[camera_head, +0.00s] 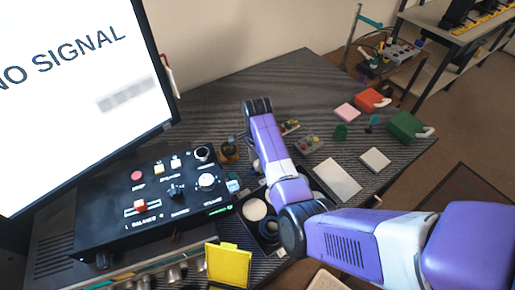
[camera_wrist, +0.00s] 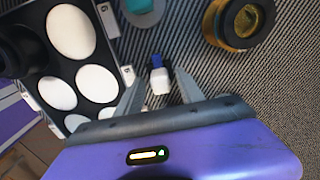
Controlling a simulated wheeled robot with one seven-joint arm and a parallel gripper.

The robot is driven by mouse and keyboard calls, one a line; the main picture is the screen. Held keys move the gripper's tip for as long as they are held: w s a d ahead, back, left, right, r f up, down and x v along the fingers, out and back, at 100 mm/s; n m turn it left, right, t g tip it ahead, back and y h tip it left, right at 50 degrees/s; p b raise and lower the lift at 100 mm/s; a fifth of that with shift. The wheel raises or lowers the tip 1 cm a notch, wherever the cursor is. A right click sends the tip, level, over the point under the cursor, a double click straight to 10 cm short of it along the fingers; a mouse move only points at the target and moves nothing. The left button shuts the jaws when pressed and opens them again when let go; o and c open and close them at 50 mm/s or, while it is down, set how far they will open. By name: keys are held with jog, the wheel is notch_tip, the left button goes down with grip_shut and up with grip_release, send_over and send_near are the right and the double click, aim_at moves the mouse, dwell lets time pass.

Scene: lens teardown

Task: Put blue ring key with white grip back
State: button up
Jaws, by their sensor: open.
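In the wrist view, the blue ring key with white grip (camera_wrist: 160,82) shows as a small piece with a dark blue end and a white block. It is over the striped grey mat. My gripper (camera_wrist: 159,76) is open, with one finger on each side of the key. I see gaps between the key and both fingers. I cannot tell whether the key stands or lies. In the head view, my arm hides the gripper's fingers, and I cannot make out the key.
A black tray (camera_wrist: 105,62) with several white round wells is left of the gripper. A brass-coloured ring (camera_wrist: 214,22) and a teal piece (camera_wrist: 142,6) are beyond the key. In the head view, a black control box (camera_head: 100,210) stands to the left, near the monitor (camera_head: 75,120).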

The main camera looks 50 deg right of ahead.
notch_tip(320, 180, up, 11)
jog(key=b, duration=0.1)
jog(key=shift+r, duration=0.15)
dwell(0.6)
